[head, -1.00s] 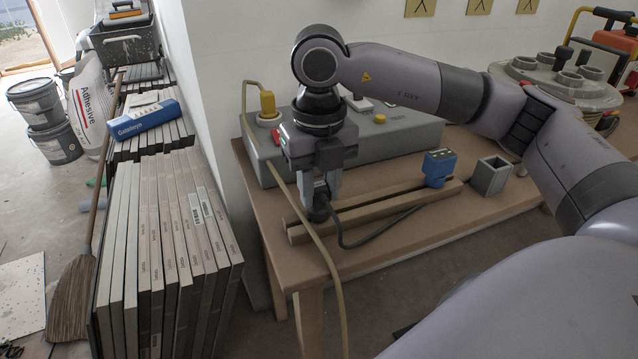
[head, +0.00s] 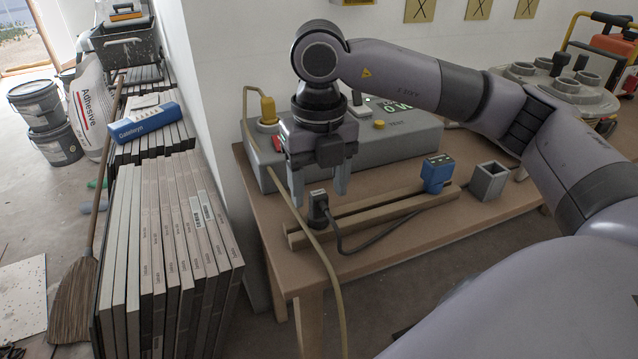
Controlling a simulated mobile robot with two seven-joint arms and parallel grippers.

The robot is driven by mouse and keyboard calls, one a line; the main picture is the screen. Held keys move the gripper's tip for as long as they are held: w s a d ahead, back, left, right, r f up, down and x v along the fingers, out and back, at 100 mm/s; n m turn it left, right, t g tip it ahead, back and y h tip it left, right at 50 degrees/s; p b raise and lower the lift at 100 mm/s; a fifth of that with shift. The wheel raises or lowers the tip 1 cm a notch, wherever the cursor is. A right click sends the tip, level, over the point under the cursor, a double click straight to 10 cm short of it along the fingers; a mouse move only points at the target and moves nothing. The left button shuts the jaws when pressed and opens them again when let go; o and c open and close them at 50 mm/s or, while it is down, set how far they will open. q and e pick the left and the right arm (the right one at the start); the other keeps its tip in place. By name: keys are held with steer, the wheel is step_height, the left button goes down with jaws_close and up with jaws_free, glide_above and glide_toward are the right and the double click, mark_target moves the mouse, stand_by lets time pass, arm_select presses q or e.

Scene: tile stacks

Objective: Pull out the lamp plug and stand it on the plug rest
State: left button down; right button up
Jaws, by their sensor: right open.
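A black plug (head: 318,207) stands upright at the left end of two wooden rails (head: 385,217) on the bench. A black cable (head: 365,247) runs from it to a small blue device (head: 437,173). My right gripper (head: 320,198) is open just above the plug, its fingers apart and empty. A yellow plug (head: 268,107) with a beige cable sits on the left end of a grey box (head: 405,143). No label shows which plug is the lamp's or which part is the plug rest. My left gripper is not in view.
A hollow square grey holder (head: 489,182) stands right of the blue device. The beige cable (head: 322,262) hangs over the bench's front edge, close to the black plug. Stacked tiles (head: 165,260) and a broom (head: 75,295) stand left of the bench (head: 440,234). The bench front is mostly clear.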

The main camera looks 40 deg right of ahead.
steer(key=shift+r+p, duration=1.3)
steer(key=shift+r, duration=0.75)
step_height(320, 180, up, 7)
steer(key=shift+p, duration=0.4)
steer(key=shift+r, duration=0.1)
